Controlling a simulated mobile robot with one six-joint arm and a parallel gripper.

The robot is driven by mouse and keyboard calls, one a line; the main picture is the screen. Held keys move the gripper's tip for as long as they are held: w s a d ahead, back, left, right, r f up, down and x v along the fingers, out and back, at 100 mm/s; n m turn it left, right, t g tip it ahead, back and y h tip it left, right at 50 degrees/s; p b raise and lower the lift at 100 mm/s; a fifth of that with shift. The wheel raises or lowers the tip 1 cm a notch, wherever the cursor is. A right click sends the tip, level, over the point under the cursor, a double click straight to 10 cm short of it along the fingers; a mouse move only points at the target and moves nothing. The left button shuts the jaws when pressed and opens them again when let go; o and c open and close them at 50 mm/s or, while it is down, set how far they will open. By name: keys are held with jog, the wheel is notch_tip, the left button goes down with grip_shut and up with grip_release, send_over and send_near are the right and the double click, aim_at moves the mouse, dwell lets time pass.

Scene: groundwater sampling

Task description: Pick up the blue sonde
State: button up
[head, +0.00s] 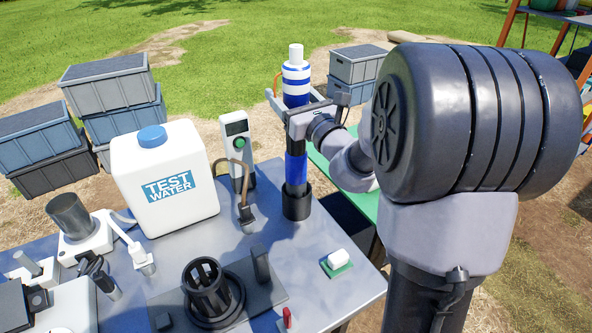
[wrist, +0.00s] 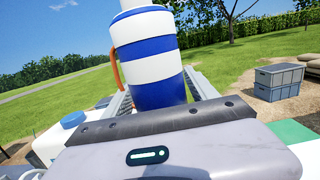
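The blue sonde (head: 296,167) is a tall blue cylinder with white bands and a white top. An orange handle (wrist: 116,68) shows on the sonde's left. The sonde's middle is partly hidden by my gripper in the head view.
A white test water jug (head: 165,180) and a handheld meter (head: 237,150) stand just left of the sonde. A black slotted cup (head: 207,290) and a small white block (head: 338,260) are nearer on the table (head: 300,240). Crates (head: 108,85) stand on the ground behind.

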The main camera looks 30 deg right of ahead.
grip_shut()
jog(key=shift+r, duration=0.15)
